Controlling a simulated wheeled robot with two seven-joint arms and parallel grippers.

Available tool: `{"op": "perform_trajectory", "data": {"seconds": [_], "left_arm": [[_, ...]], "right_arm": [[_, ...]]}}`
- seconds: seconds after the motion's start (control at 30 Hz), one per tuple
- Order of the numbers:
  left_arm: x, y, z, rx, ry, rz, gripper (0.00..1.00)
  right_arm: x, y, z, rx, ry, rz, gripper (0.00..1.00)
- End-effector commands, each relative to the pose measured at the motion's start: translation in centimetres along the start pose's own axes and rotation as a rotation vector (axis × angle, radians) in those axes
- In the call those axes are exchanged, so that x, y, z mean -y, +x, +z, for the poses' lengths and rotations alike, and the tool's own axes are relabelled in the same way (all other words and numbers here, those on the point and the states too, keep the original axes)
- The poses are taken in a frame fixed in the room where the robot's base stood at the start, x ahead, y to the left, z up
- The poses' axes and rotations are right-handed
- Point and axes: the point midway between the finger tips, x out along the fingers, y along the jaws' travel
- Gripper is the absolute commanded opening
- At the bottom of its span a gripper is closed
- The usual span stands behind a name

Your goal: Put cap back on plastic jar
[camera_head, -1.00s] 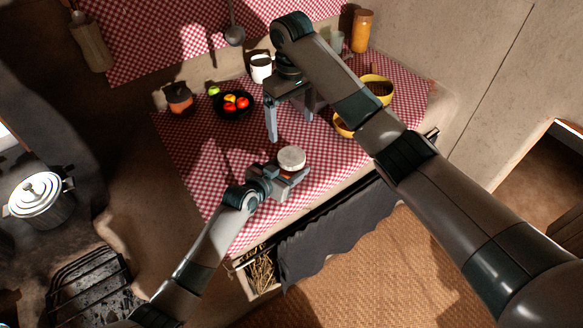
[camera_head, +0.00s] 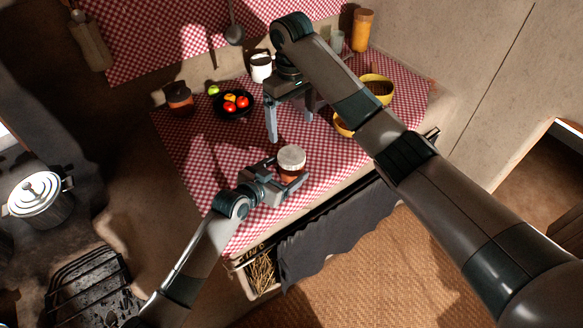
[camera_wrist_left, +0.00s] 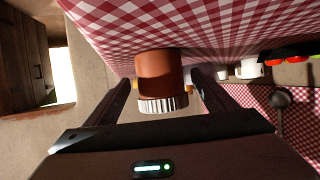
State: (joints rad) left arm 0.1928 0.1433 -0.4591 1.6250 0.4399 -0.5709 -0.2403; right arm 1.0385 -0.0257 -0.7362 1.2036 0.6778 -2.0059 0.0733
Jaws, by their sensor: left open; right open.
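The plastic jar (camera_head: 291,175) stands upright on the checked cloth near the counter's front edge, its body reddish brown. The pale, ridged cap (camera_head: 291,157) sits on top of it. In the left wrist view the picture is inverted: the jar body (camera_wrist_left: 158,72) is above and the cap (camera_wrist_left: 163,104) below, with no clear gap between them. My left gripper (camera_head: 281,176) is open, with its fingers on either side of the jar; gaps show beside the jar in the wrist view. My right gripper (camera_head: 291,126) is open and empty, pointing down behind the jar.
A black bowl of fruit (camera_head: 218,112), a dark-lidded jar (camera_head: 179,98) and a white mug (camera_head: 261,68) stand behind. Yellow bowls (camera_head: 386,98) are to the right, partly behind my right arm. The cloth (camera_head: 205,160) left of the jar is clear.

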Motion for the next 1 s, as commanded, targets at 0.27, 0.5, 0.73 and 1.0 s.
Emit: {"op": "perform_trajectory", "data": {"seconds": [0.27,0.5,0.73,1.0], "left_arm": [[0.1,-4.6,0.2,-0.002,0.002,-0.001,0.78],[0.1,-8.9,0.2,-0.001,0.002,-0.001,0.78],[0.1,-12.4,0.2,0.000,0.002,-0.001,0.78],[0.1,-14.0,0.1,0.000,0.000,-0.001,0.78]], "right_arm": [[0.0,0.9,0.0,0.000,0.000,0.000,0.85],[0.0,1.6,0.0,0.000,0.000,0.000,0.85],[0.0,2.2,0.0,0.000,0.000,0.000,0.85],[0.0,2.4,0.0,0.000,0.000,0.000,0.85]]}}
